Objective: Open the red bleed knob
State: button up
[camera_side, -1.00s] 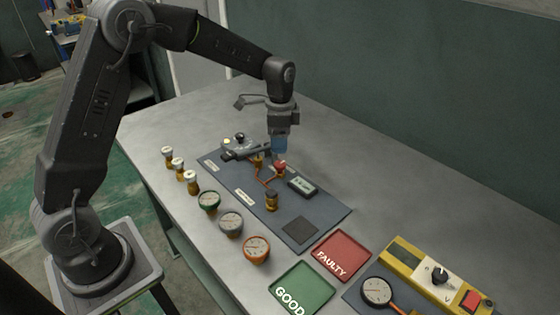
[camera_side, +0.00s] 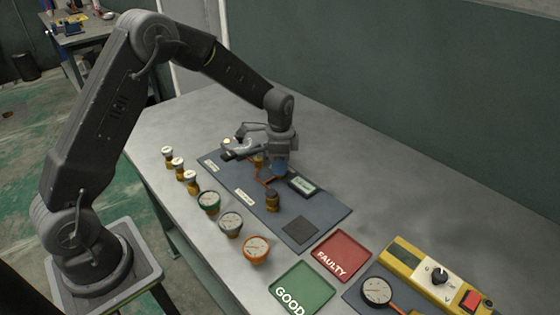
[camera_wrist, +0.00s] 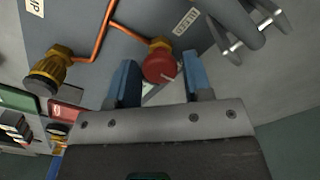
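The red bleed knob (camera_wrist: 160,66) sits on a brass fitting at the end of a copper pipe, by a BLEED label (camera_wrist: 186,22) in the wrist view. My gripper (camera_wrist: 158,78) is open, with one blue finger on each side of the knob. Gaps show between the knob and both fingers, so it is not gripped. In the side view my gripper (camera_side: 279,170) is low over the blue-grey panel (camera_side: 322,215) and hides the knob.
A brass fitting with a dark cap (camera_side: 272,200) and a small display (camera_side: 302,184) stand close by on the panel. Several gauges and brass fittings line the table left of it. Red (camera_side: 343,252) and green (camera_side: 302,289) trays lie in front. The table behind is clear.

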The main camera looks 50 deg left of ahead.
jog(key=c, duration=0.6)
jog(key=shift+n, duration=0.3)
jog(key=n, duration=1.3)
jog(key=shift+n, duration=2.1)
